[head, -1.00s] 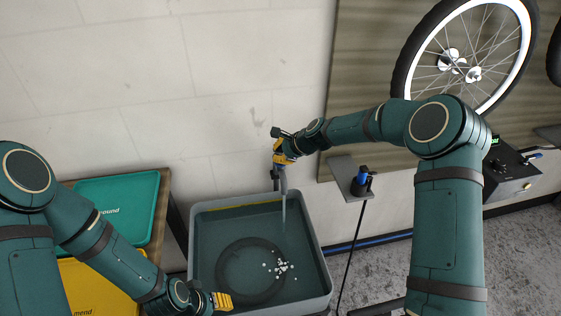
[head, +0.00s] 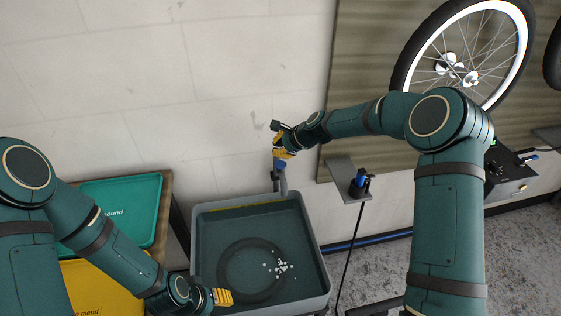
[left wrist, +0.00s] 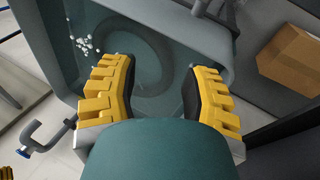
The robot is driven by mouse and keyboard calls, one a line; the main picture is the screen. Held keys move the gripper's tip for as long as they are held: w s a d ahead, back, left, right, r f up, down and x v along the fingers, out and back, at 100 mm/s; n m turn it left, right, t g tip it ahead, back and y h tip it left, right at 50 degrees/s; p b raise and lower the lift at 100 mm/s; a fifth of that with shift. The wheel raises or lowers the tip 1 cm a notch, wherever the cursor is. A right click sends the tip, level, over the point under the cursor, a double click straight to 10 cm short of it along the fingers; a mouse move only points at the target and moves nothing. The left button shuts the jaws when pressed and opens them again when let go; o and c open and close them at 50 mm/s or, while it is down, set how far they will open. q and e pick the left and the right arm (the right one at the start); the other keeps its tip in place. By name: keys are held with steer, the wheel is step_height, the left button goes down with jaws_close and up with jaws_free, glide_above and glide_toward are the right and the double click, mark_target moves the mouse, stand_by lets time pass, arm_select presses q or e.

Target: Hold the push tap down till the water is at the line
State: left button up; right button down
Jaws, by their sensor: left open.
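The grey tub (head: 318,262) holds water, with a dark ring-shaped tube (head: 225,270) and a cluster of white bubbles (head: 281,266) in it. A yellow line (head: 243,207) shows along the tub's back inner wall; the exact water level against it is hard to tell. The tap (head: 282,183) stands at the tub's back edge with its blue push top (head: 280,164) uncovered and no stream below. My right gripper (head: 280,152) is just above the blue top; its jaws are unclear. My left gripper (head: 223,298) is open and empty over the tub's front left; its fingers show in the left wrist view (left wrist: 155,95).
A teal tray (head: 120,200) and a yellow tray (head: 95,285) lie left of the tub. A small shelf (head: 342,172) with a blue-topped item is right of the tap. A bike wheel (head: 408,60) hangs at upper right. A cardboard box (left wrist: 290,60) shows in the left wrist view.

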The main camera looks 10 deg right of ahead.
mark_target(279, 161)
steer(key=shift+r+p, duration=0.95)
steer(key=shift+r, duration=0.65)
arm_select(q)
step_height(279, 161, up, 2)
steer(key=shift+r, duration=0.15)
